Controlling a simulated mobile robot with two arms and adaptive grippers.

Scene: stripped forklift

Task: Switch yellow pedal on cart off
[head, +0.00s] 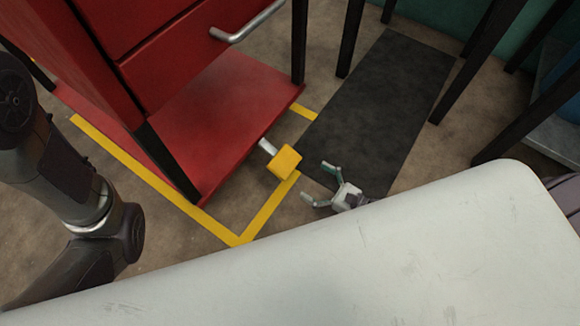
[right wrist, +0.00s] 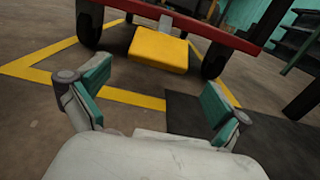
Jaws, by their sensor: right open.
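The yellow pedal (head: 285,162) sticks out on a short metal arm from the low edge of the red cart (head: 215,115). In the right wrist view the pedal (right wrist: 158,49) is ahead of the fingers, under the cart's red bottom edge (right wrist: 205,28). My right gripper (head: 320,183) is open and empty, low near the floor, just right of and below the pedal in the head view. Its two teal-padded fingers (right wrist: 153,95) are spread wide, with the pedal beyond them and apart from them. My left arm shows at the left, but its gripper is out of view.
Yellow tape (head: 262,215) marks the floor around the cart. A dark mat (head: 380,95) lies to the right, with dark legs around it. A large pale surface (head: 350,255) fills the lower part of the head view. The cart's wheels (right wrist: 214,62) flank the pedal.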

